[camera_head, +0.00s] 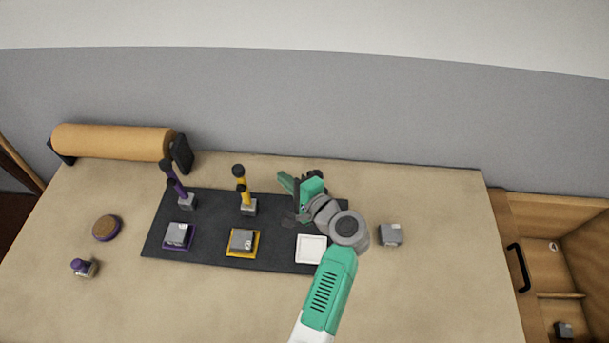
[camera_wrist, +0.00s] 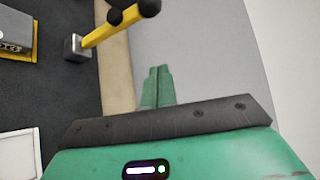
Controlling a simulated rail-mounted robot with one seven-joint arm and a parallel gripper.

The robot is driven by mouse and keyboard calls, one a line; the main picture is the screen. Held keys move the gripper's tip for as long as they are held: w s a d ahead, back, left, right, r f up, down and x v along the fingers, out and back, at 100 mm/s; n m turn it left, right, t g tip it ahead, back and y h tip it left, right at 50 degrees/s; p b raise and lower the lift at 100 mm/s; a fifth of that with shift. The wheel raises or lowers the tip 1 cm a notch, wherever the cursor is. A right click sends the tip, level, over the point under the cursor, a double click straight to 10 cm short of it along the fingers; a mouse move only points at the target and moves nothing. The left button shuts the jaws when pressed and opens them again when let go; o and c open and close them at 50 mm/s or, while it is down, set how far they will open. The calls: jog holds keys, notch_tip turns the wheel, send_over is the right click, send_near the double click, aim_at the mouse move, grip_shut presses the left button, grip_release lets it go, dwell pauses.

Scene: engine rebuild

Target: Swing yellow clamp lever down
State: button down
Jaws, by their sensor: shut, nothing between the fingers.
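The yellow clamp lever (camera_head: 244,186) stands raised on a small grey base (camera_head: 249,207) on the dark mat, with black knobs at its upper end. In the wrist view the yellow lever (camera_wrist: 104,31) shows at the upper left, its knobs toward the top centre. Below its base in the head view, a grey block (camera_head: 242,240) sits on a yellow-edged pad. My gripper (camera_head: 283,179) is to the right of the lever, apart from it. Its green fingers (camera_wrist: 157,88) are shut together with nothing between them.
A purple lever (camera_head: 176,187) stands raised at left, with a block (camera_head: 178,234) on a purple pad. A white pad (camera_head: 311,249) is empty. A loose grey block (camera_head: 390,235) lies right of the mat (camera_head: 210,246). An orange roll (camera_head: 112,142) lies at the back left.

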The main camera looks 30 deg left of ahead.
aim_at(243, 187)
jog(key=shift+a, duration=0.15)
jog(key=b+x, duration=0.2)
jog(key=x, duration=0.8)
jog(key=shift+s+a+r+p, duration=0.15)
jog(key=shift+s+p, duration=0.15)
jog(key=shift+s, duration=0.35)
jog(key=shift+s+d+r+p, duration=0.1)
jog(key=shift+s+r+p, duration=0.15)
jog(key=shift+s, duration=0.4)
jog(key=shift+s+a+r+p, duration=0.15)
jog(key=shift+s+p, duration=0.15)
jog(key=shift+s, duration=0.4)
